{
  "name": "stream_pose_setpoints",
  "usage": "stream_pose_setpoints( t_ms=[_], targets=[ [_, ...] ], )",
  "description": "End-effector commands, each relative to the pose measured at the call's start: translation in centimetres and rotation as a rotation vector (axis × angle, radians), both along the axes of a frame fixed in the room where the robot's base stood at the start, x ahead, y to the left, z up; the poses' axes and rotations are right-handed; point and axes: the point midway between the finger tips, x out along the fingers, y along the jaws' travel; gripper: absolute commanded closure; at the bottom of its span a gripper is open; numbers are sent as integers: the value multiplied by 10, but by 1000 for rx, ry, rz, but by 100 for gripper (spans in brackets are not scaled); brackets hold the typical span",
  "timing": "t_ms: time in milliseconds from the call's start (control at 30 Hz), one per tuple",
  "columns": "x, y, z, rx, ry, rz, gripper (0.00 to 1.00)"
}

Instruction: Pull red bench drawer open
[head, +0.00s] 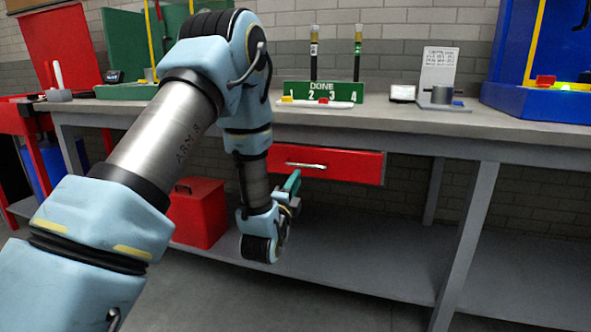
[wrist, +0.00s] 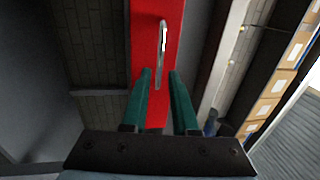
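The red bench drawer (head: 345,166) hangs under the grey workbench top and looks shut. Its silver bar handle (head: 305,165) is on the front face. In the wrist view the red drawer front (wrist: 145,45) runs up and down the picture, with the handle (wrist: 162,50) ahead of the fingertips. My gripper (head: 294,182) is just below and left of the handle in the head view.
The grey workbench (head: 420,120) carries a green DONE stand (head: 318,92) and a small grey fixture (head: 440,95). A red box (head: 198,212) stands on the lower shelf (head: 350,260), left of my forearm. A bench leg (head: 466,240) stands right of the drawer.

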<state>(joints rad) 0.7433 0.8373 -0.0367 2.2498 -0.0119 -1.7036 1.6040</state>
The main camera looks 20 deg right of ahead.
Motion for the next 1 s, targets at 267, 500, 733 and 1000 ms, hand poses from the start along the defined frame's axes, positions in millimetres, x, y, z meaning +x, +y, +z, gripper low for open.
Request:
stream_pose_setpoints(
  t_ms=[267, 500, 733, 1000],
  targets=[
    [39, -35, 11, -3, 0, 2, 73],
    [58, -54, 15, -1, 2, 0, 73],
    [62, -58, 16, 0, 3, 0, 73],
    [62, -58, 16, -1, 3, -1, 86]
  ],
)
